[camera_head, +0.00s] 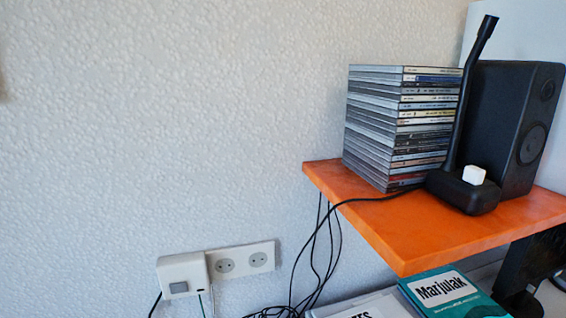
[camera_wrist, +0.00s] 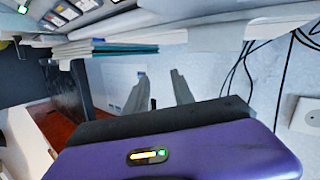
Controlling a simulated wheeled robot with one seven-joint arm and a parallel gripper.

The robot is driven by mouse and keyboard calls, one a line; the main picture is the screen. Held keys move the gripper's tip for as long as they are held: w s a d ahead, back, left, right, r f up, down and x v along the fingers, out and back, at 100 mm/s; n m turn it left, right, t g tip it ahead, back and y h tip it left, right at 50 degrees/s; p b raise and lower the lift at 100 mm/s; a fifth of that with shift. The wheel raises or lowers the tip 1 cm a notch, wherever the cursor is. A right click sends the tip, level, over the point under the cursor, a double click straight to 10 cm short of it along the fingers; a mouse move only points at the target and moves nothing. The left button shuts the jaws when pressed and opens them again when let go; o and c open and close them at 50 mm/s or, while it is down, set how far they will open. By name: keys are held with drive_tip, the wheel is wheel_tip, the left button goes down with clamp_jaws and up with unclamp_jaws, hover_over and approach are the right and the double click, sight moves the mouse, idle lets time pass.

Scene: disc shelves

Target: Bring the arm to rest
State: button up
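My gripper (camera_wrist: 159,74) shows in the wrist view, with two grey fingers standing apart above my purple wrist housing. It is open, and I see nothing held between the fingers. A pale surface shows behind the gap. My arm and gripper are not in the head view.
An orange shelf (camera_head: 400,232) on the right holds a stack of disc cases (camera_head: 400,125), a black speaker (camera_head: 515,125) and a black stand (camera_head: 463,190) with a white cube (camera_head: 474,174). Cables (camera_head: 318,250) hang below. Books (camera_head: 450,292) lie lower. A wall socket (camera_head: 240,262) is at left.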

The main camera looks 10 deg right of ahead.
drive_tip(key=s+a+n+y, duration=0.1)
drive_tip(key=s+a, duration=0.1)
drive_tip(key=s+a+f+n+t+y, duration=0.1)
drive_tip(key=s+a+y, duration=0.1)
drive_tip(key=s, duration=0.1)
drive_tip(key=shift+a+f+n, duration=0.15)
drive_tip(key=shift+a+n, duration=0.15)
drive_tip(key=shift+a, duration=0.1)
drive_tip(key=s+a+y, duration=0.1)
drive_tip(key=s+a, duration=0.1)
drive_tip(key=s, duration=1.2)
drive_tip(key=s+a+y, duration=0.2)
drive_tip(key=s+a, duration=0.1)
drive_tip(key=s, duration=1.1)
drive_tip(key=shift+a+g+y, duration=0.2)
drive_tip(key=shift+g+y, duration=0.1)
